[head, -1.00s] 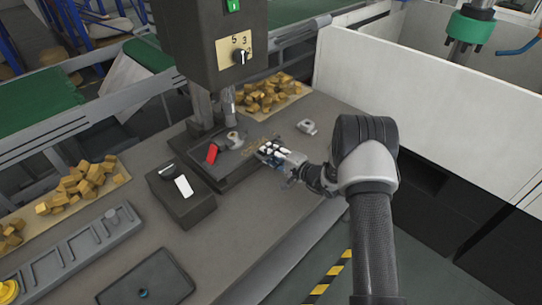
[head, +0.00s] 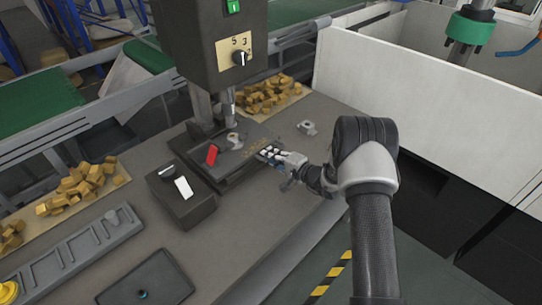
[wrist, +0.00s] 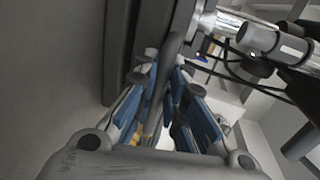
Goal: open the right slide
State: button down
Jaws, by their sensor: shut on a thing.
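My gripper (head: 268,154) is at the right side of the dark base plate (head: 237,168) under the grey machine (head: 215,45). In the wrist view its blue-padded fingers (wrist: 170,85) close in on a dark upright bar or plate edge (wrist: 152,40). The gripper is shut on this dark part, and the fingertips partly hide the contact. I cannot tell for sure whether this part is the right slide.
A black box with a white switch (head: 184,187) stands left of the base plate. A loose grey piece (head: 307,127) lies behind my gripper. Yellow blocks (head: 265,97) lie at the back. A white wall (head: 420,90) stands to the right.

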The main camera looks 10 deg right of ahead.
jog(key=shift+s+d, duration=0.1)
jog(key=shift+s, duration=0.05)
jog(key=f+v, duration=0.1)
jog(key=v, duration=0.5)
jog(key=f+b+v, duration=0.1)
jog(key=v, duration=0.5)
jog(key=f+v, duration=0.1)
jog(key=v, duration=0.5)
jog(key=shift+s+d+f+b, duration=0.3)
jog(key=shift+s+f+b, duration=0.05)
jog(key=shift+s, duration=0.05)
jog(key=shift+s+d, duration=0.15)
jog(key=shift+s, duration=0.1)
jog(key=c, duration=1.6)
grip_release()
jog(key=shift+c, duration=0.2)
jog(key=v, duration=1.2)
